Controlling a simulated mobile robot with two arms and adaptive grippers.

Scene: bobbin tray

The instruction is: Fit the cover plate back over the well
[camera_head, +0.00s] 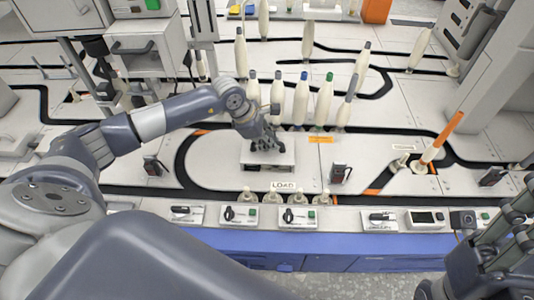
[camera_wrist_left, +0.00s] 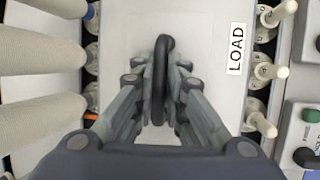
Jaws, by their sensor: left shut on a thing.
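The cover plate (camera_head: 285,157) is a pale slab with a dark upright handle, near the middle of the head view. My left gripper (camera_head: 265,144) is above it, shut on the handle. In the left wrist view the black handle (camera_wrist_left: 162,55) stands between the fingers, over the plate's pale surface (camera_wrist_left: 125,30). A dark strip shows under the plate's front edge in the head view, but I cannot tell whether the plate is seated or raised. The well's opening is hidden. My right gripper (camera_head: 485,262) is at the lower right corner, apart from the plate, its fingers partly cut off.
A LOAD label (camera_head: 283,186) and several small pegs (camera_head: 247,194) lie in front of the plate. Tall cream bobbins (camera_head: 300,99) stand close behind it. Switch boxes (camera_head: 298,216) line the front edge. An orange-tipped stick (camera_head: 441,137) stands at the right.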

